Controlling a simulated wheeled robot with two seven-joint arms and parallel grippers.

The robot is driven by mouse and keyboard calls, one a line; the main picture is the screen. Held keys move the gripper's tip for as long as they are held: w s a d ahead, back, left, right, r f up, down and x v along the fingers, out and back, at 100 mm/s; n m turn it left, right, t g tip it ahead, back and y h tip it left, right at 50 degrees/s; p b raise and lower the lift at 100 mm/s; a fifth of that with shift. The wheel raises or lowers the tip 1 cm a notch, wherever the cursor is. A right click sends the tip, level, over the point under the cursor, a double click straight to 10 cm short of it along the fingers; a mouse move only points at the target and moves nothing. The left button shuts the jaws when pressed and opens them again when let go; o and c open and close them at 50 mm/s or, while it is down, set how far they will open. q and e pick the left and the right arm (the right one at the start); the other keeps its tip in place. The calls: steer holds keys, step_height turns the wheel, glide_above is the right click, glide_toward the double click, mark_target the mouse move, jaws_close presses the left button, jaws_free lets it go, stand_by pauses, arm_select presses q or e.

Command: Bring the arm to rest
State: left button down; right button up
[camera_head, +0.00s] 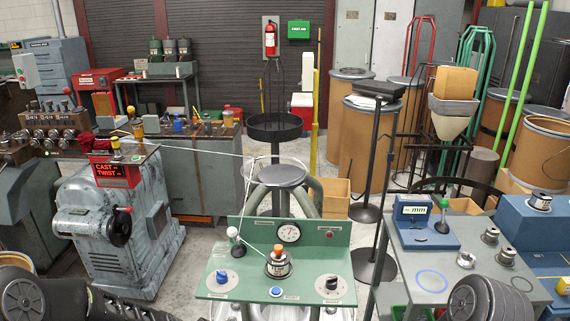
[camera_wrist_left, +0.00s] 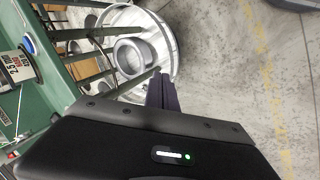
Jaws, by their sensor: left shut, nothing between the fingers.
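In the left wrist view my left gripper (camera_wrist_left: 162,93) shows as dark fingers, closed together with nothing seen between them. It is over the concrete floor side, in front of a round pale metal base with a grey ring (camera_wrist_left: 131,56) in the picture. In the head view only dark rounded parts of my own arms show, at the bottom left and bottom right corners. Neither gripper can be made out there, and my right gripper is in neither view.
A green control panel (camera_head: 249,284) with a gauge, knobs and a small spool (camera_head: 278,264) stands front centre. A grey machine (camera_head: 112,247) is at left. A grey table (camera_head: 412,268) with a blue device (camera_head: 424,229) is at right. A thin black stand (camera_head: 376,190) rises between.

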arm_select(q)
steer(key=s+d+f+m+g, duration=0.1)
steer(key=s+d+f+m, duration=0.1)
steer(key=s, duration=0.6)
steer(key=s+d+f+m+g, duration=0.2)
steer(key=s+d+f, duration=0.3)
steer(key=s+f, duration=0.2)
steer(key=s+d+f+m+g+h, duration=0.1)
steer(key=s+d+f+m, duration=0.1)
steer(key=s, duration=0.9)
step_height(320, 180, down, 3)
steer(key=shift+d+r+m, duration=0.1)
steer(key=shift+d+m, duration=0.3)
steer(key=shift+d, duration=0.4)
